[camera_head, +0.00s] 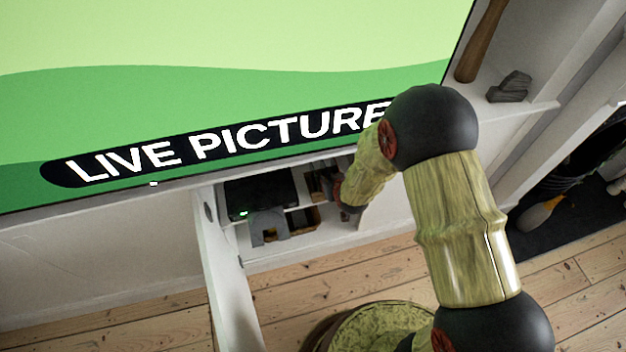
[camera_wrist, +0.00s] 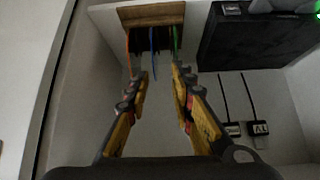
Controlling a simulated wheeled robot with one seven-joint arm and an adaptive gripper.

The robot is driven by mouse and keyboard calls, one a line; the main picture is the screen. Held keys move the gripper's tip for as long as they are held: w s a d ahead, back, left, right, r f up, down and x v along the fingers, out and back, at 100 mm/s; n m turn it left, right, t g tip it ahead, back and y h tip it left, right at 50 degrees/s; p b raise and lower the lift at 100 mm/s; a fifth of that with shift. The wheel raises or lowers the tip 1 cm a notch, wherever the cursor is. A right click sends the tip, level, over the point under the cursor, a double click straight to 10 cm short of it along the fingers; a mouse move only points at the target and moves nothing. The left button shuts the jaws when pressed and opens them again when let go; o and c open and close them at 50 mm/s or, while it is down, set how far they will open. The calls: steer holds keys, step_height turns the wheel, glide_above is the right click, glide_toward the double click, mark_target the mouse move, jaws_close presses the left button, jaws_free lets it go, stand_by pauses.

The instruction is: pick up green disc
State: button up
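The green disc (camera_wrist: 175,38) shows edge-on in the wrist view as a thin strip. It stands in a wooden rack (camera_wrist: 150,14), with a blue disc (camera_wrist: 153,40) and an orange disc (camera_wrist: 128,42) to its left. My gripper (camera_wrist: 160,73) is open and empty, its fingertips just short of the discs. The right fingertip is nearly in line with the green disc; the blue disc lies between the fingers' lines. In the head view my gripper (camera_head: 342,193) reaches into the cabinet compartment, and the discs cannot be made out there.
A black box (camera_wrist: 262,38) with a green light stands right of the rack in the wrist view. Cables and plugs (camera_wrist: 258,128) are on the wall. In the head view, an open white door (camera_head: 226,275) and a large screen (camera_head: 200,100) border the compartment.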

mark_target(315, 180)
steer(key=w+a+f+t+b, duration=0.1)
steer(key=w+f, duration=0.1)
steer(key=f, duration=0.1)
steer(key=w+a+f+t+y+b, duration=0.1)
steer(key=w+a+f+t+b, duration=0.1)
steer(key=w+f, duration=0.1)
steer(key=w+a+f+t+b, duration=0.1)
steer(key=w+a+f+b, duration=0.1)
steer(key=f, duration=0.2)
steer(key=shift+w+f+n+t+y, duration=0.15)
steer(key=shift+f+n+t+y, duration=0.05)
steer(key=shift+n+t+y, duration=0.1)
steer(key=shift+r, duration=0.1)
steer(key=shift+c, duration=1.3)
jaws_close()
